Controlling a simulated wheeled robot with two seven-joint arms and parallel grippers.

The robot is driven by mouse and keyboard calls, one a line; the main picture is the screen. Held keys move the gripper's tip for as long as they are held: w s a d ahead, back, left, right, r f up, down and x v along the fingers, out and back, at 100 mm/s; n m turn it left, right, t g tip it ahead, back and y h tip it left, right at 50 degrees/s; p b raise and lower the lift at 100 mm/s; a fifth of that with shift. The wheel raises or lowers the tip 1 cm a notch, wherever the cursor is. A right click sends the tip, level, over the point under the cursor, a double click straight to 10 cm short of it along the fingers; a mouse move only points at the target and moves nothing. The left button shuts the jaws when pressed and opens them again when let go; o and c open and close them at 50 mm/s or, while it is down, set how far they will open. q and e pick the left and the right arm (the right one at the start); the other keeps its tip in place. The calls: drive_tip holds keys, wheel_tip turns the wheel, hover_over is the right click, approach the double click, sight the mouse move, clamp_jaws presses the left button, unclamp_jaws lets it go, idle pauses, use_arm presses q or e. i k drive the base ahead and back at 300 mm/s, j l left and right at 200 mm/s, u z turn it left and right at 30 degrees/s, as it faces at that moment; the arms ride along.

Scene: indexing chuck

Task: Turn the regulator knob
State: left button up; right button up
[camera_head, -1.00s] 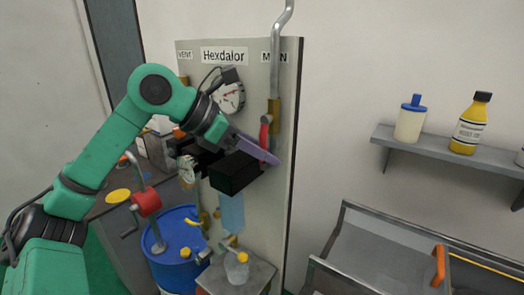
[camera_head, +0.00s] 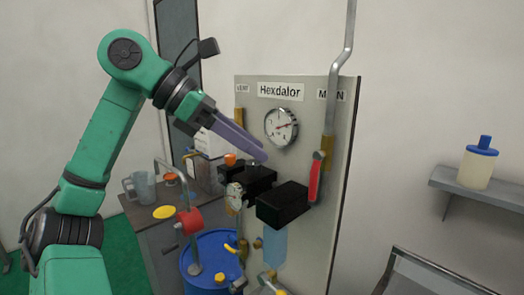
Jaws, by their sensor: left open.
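The grey panel (camera_head: 320,242) labelled Hexdalor carries a large round gauge (camera_head: 281,126), a red lever (camera_head: 316,178) on the right pipe and a smaller gauge (camera_head: 235,195) at its left. Black blocks (camera_head: 283,205) stick out of its front. I cannot tell for certain which part is the regulator knob; a small orange cap-like part (camera_head: 230,159) shows just below my left gripper's fingers. My left gripper (camera_head: 262,156), with long purple fingers, is open and empty. It points down and right, above the middle black block and apart from the red lever. My right gripper is out of view.
A blue drum (camera_head: 212,262) with a red-bodied pump (camera_head: 189,221) stands below left of the panel. A bench (camera_head: 150,216) behind holds a clear jug (camera_head: 142,188). A shelf (camera_head: 484,190) with a white, blue-capped bottle (camera_head: 479,165) is at right.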

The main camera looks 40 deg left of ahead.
sight(253, 167)
drive_tip(key=k+j, duration=0.8)
drive_tip(key=j, duration=0.1)
